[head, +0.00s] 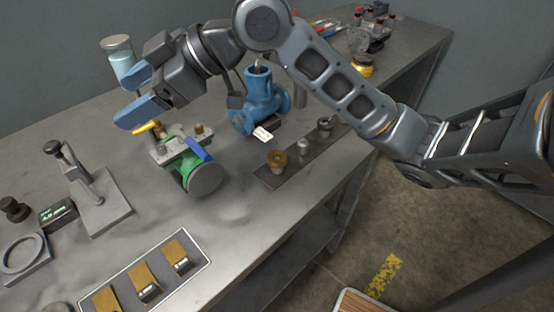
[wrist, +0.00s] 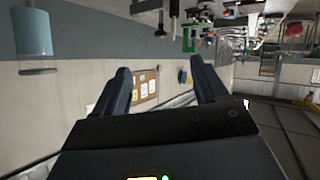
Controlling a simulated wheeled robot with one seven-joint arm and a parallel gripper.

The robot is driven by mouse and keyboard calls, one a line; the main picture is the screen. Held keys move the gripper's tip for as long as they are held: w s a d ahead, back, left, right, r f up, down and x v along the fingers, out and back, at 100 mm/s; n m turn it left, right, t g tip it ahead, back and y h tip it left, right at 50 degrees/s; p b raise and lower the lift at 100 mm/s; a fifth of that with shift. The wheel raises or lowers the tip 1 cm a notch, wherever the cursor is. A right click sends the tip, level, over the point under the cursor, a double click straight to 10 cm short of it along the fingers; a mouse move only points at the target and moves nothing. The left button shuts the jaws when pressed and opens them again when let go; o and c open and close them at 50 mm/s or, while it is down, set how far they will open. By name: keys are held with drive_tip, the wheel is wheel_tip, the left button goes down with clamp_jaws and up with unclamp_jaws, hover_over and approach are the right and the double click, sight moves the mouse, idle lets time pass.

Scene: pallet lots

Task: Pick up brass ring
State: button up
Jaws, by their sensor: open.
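A short brass ring-like piece (head: 277,160) stands on a dark flat strip (head: 268,178) near the bench's right edge in the head view. It looks like the brass ring, though its bore is hard to make out. I cannot pick it out in the wrist view. My gripper (head: 124,102) is open and empty, with blue fingers. It is held above the bench, well to the left of the brass piece and above the green valve. In the wrist view, my gripper (wrist: 160,70) has its fingers apart with only background between them.
Small metal parts (head: 303,147) share the strip. A blue valve body (head: 262,98) stands behind it. A green valve assembly (head: 190,165) stands left of it. A light-blue lidded jar (head: 121,62) is close to my gripper.

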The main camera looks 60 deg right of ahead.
drive_tip(key=s+d+f+g+h, duration=0.35)
drive_tip(key=s+d+f, duration=0.35)
drive_tip(key=d, duration=0.3)
drive_tip(key=g+h, duration=0.2)
drive_tip(key=g, duration=0.3)
approach(277, 158)
drive_tip(key=p+x, duration=0.1)
drive_tip(key=x, duration=0.5)
drive_tip(key=shift+f, duration=0.25)
drive_tip(key=shift+a+f, duration=0.15)
drive_tip(key=shift+f, duration=0.4)
drive_tip(key=shift+c, duration=0.3)
drive_tip(key=shift+t, duration=0.25)
drive_tip(key=c, duration=1.1)
drive_tip(key=shift+r, duration=0.15)
